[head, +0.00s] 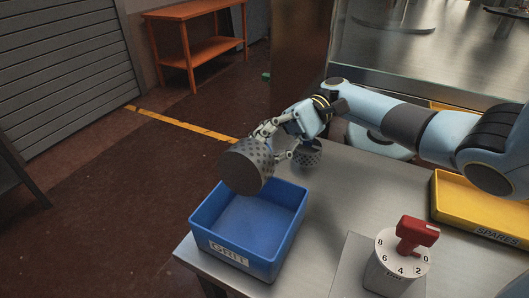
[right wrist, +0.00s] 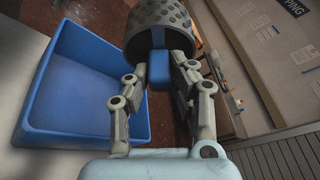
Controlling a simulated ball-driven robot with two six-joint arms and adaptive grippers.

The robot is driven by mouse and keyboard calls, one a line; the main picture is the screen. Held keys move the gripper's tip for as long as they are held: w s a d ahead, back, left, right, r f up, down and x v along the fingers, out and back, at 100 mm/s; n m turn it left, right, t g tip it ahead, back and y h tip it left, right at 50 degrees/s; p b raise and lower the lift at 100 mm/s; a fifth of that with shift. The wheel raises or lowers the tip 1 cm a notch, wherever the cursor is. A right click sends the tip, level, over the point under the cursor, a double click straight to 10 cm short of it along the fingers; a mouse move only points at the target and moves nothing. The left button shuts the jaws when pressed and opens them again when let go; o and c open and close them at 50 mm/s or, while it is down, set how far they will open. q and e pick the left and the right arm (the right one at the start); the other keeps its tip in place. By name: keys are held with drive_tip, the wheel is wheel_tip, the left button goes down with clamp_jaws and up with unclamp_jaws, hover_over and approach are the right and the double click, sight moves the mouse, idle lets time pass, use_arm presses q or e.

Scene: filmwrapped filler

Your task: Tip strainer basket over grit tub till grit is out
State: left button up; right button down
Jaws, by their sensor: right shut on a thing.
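My right gripper (head: 275,147) is shut on a grey perforated strainer basket (head: 248,166). The basket is tilted and held above the back part of the blue tub (head: 206,238) labelled GRIT. In the right wrist view the gripper's fingers (right wrist: 158,68) close on a blue block-like piece (right wrist: 158,72) at the basket (right wrist: 172,18). The tub (right wrist: 125,102) is left of the fingers there. The visible tub floor looks plain blue, and I cannot make out any grit. My left gripper is out of view.
A second perforated container (head: 307,153) stands on the metal table (head: 330,205) behind the gripper. A yellow SPARES tray (head: 470,213) is at the right. A dial with a red handle (head: 412,236) stands at the front.

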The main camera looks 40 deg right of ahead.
drive_tip(key=shift+a+f+m+y+b, duration=0.1)
drive_tip(key=shift+f+m+y+b, duration=0.3)
drive_tip(key=shift+y+b, duration=0.45)
drive_tip(key=shift+a+f+m+y+b, duration=0.1)
drive_tip(key=shift+f+m+y+b, duration=0.25)
drive_tip(key=shift+y+b, duration=0.5)
drive_tip(key=shift+r, duration=0.1)
drive_tip(key=shift+s+r+p, duration=0.1)
drive_tip(key=shift+r+p, duration=0.4)
drive_tip(key=shift+p, duration=0.25)
drive_tip(key=shift+f, duration=0.15)
drive_tip(key=shift+f+b, duration=0.55)
drive_tip(key=shift+b, duration=0.05)
drive_tip(key=shift+r, duration=0.15)
